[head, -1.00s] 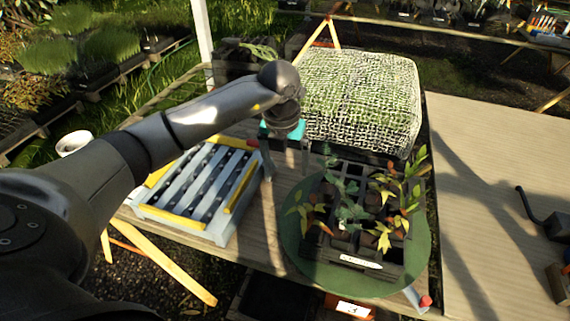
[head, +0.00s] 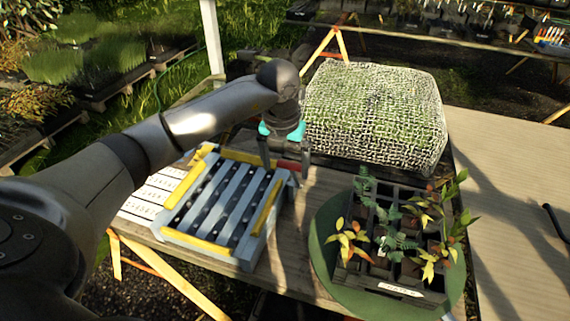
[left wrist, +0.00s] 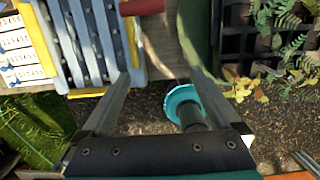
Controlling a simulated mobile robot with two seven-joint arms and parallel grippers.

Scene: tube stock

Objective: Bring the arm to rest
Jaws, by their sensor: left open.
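My left gripper (head: 287,172) is open and points down over the wooden table, at the back right corner of the grey and yellow slatted rack (head: 218,205). Its two fingers also show in the left wrist view (left wrist: 162,85), spread apart with nothing between them. A red cylinder (left wrist: 141,7) lies beyond the fingers by the rack's edge; in the head view it is partly hidden behind the fingers. My right gripper is in neither view.
A dark cell tray (head: 388,287) with several seedlings stands on a round green disc (head: 325,250) at the right. A mesh-covered block (head: 375,110) stands behind. White label sheets (head: 150,195) lie left of the rack.

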